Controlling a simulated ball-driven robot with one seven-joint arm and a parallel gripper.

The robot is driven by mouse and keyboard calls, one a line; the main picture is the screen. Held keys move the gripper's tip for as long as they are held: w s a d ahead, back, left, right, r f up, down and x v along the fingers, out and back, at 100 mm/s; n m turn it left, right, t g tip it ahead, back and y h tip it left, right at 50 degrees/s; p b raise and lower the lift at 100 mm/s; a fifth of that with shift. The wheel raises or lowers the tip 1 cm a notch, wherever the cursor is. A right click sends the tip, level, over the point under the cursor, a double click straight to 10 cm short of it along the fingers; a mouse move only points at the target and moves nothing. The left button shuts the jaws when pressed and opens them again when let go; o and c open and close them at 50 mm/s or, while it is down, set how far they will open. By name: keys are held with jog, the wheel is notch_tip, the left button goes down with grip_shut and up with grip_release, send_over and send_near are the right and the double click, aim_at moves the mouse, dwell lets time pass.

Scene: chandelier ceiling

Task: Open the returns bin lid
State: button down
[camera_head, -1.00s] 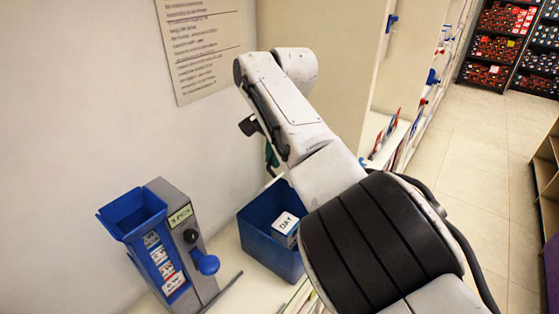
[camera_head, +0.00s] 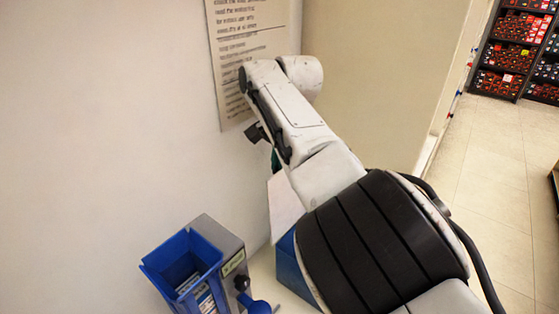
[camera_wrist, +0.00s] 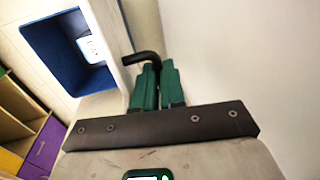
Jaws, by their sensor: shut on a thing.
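The returns bin is a blue box (camera_head: 288,272) at the lower middle of the head view, mostly hidden behind my arm. Its blue inside (camera_wrist: 52,42) shows at the upper left of the wrist view, with a white item inside. A white lid panel (camera_head: 284,208) stands raised and tilted above the bin in the head view; its pale edge (camera_wrist: 106,28) runs beside the opening in the wrist view. A black bent handle (camera_wrist: 141,57) reaches from that edge between the green fingers of my gripper (camera_wrist: 157,80), which is shut on it.
A grey and blue dispenser (camera_head: 198,262) stands left of the bin. A wall with a printed sign (camera_head: 250,45) is close behind my arm. Shelves (camera_head: 510,50) stand far right across open tiled floor (camera_head: 490,160). Wooden compartments (camera_wrist: 18,120) lie left in the wrist view.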

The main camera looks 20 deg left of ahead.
jog(key=shift+s+a+f, duration=0.15)
jog(key=shift+a+f, duration=0.25)
jog(key=shift+a, duration=0.2)
jog(key=c, duration=1.2)
grip_release()
jog(key=shift+a, duration=0.1)
notch_tip(320, 180, up, 12)
jog(key=d+b, duration=0.1)
jog(key=d, duration=0.1)
jog(key=shift+d, duration=0.2)
jog(key=shift+s+f, duration=0.1)
jog(key=shift+f, duration=0.05)
jog(key=shift+c, duration=0.4)
